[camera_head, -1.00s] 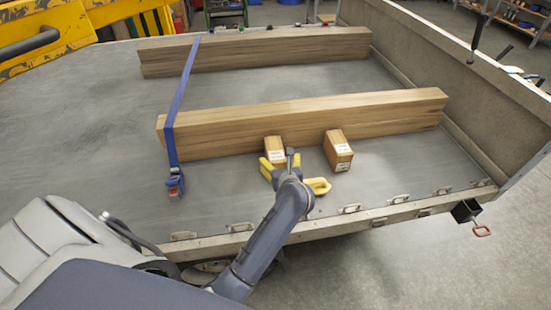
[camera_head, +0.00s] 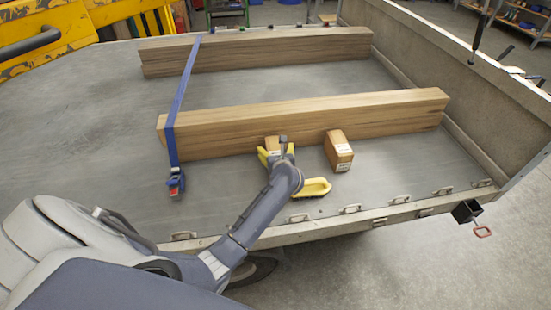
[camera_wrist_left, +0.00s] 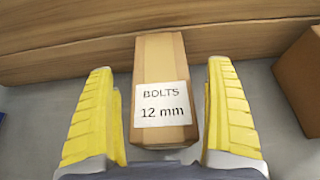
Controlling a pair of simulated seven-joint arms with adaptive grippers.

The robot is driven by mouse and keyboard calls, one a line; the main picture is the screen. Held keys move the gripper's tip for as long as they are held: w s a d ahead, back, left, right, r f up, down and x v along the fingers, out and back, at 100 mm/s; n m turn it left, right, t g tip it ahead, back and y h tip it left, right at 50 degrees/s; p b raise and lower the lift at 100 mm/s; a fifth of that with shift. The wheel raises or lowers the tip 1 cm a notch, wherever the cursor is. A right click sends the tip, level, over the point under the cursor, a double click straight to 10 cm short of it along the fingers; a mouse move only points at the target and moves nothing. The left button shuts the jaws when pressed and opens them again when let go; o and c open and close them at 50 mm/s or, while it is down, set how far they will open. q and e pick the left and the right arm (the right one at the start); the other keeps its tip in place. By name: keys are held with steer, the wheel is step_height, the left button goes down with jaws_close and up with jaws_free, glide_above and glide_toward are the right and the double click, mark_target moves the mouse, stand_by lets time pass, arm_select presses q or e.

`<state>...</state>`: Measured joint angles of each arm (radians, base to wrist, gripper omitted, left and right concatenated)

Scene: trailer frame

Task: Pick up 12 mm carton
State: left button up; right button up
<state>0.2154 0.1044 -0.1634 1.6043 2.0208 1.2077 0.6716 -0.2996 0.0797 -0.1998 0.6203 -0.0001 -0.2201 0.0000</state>
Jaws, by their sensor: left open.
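The 12 mm carton (camera_head: 272,141) is a small brown box on the trailer bed against the front face of the near timber beam. In the left wrist view the carton (camera_wrist_left: 160,70) shows a white label reading "BOLTS 12 mm". My left gripper (camera_head: 276,153) is at this carton and hides much of it in the head view. In the left wrist view its yellow fingers (camera_wrist_left: 163,115) are open, one on each side of the carton, with gaps visible. My right gripper is not in view.
A second brown carton (camera_head: 338,149) stands to the right, also in the wrist view (camera_wrist_left: 302,70). The near beam (camera_head: 310,118) lies behind both. A blue strap (camera_head: 176,110) is left. The bed's left side is clear.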

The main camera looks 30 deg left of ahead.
arm_select(q)
steer(key=shift+x, duration=0.85)
steer(key=shift+c, duration=0.2)
steer(key=c, duration=1.5)
steer(key=shift+r, duration=0.15)
steer(key=shift+c, duration=0.7)
